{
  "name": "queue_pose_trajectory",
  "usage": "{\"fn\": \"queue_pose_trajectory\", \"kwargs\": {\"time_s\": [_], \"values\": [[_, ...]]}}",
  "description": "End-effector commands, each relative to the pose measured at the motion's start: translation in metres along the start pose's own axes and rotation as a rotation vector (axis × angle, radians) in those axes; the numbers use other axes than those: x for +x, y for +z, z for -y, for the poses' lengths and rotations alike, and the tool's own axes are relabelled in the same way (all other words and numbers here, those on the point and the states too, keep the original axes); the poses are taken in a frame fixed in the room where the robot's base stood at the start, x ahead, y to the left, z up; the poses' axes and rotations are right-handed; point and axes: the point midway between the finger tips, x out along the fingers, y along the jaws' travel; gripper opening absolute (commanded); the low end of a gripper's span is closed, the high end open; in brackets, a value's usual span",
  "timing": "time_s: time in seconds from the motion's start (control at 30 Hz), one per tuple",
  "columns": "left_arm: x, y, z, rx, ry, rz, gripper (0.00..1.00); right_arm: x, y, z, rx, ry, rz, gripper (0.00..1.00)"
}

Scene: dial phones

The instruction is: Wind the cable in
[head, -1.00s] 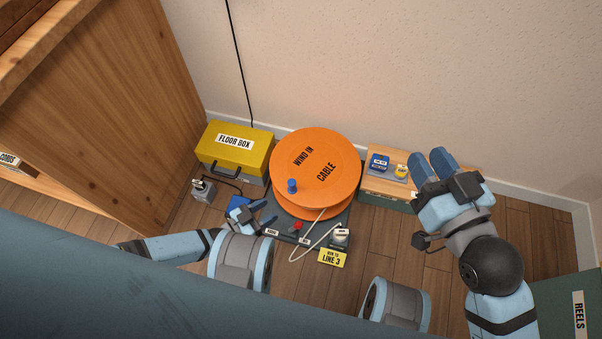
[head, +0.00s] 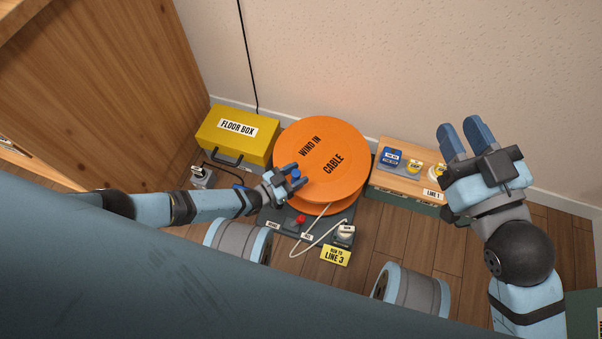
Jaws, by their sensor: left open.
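The orange cable reel (head: 343,150) is marked "WIND IN CABLE" and sits on a dark base (head: 340,213). A blue crank knob (head: 296,174) stands on the reel's lower left part. A pale cable (head: 320,240) runs from under the reel in a loop to a white plug (head: 345,232) at the base's front right. My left gripper (head: 290,174) is open, with its fingers at the blue knob, one on either side as far as I can see; contact is unclear. My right gripper (head: 462,136) is raised at the right with its two fingers apart and nothing between them.
A yellow floor box (head: 238,130) stands left of the reel. A wooden-topped box (head: 405,178) with small labelled items stands to its right. The wall is close behind.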

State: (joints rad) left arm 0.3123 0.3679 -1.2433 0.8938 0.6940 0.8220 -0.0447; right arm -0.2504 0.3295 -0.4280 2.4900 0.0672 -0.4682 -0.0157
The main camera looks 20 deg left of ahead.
Motion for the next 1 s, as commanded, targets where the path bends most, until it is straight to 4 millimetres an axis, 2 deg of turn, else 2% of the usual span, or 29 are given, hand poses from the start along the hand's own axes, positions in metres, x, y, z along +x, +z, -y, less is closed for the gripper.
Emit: {"fn": "queue_pose_trajectory", "kwargs": {"time_s": [0.17,0.47,0.7,0.87,1.0], "values": [[0.014,0.001,0.000,-0.001,-0.001,0.000,0.49,0.001,-0.001,-0.002,-0.029,0.003,-0.021,0.31],[0.016,0.000,0.000,-0.001,0.000,0.000,0.49,0.000,-0.002,-0.003,-0.041,-0.002,-0.022,0.31],[0.016,0.000,0.000,-0.001,0.000,0.000,0.00,0.000,-0.003,-0.002,-0.039,-0.001,-0.023,0.31],[0.017,0.000,-0.004,-0.002,0.000,0.000,0.00,0.000,-0.003,-0.002,-0.037,0.001,-0.023,0.31],[0.025,0.000,-0.023,-0.006,-0.001,-0.002,0.00,0.001,-0.002,-0.002,-0.035,0.002,-0.023,0.31]]}}
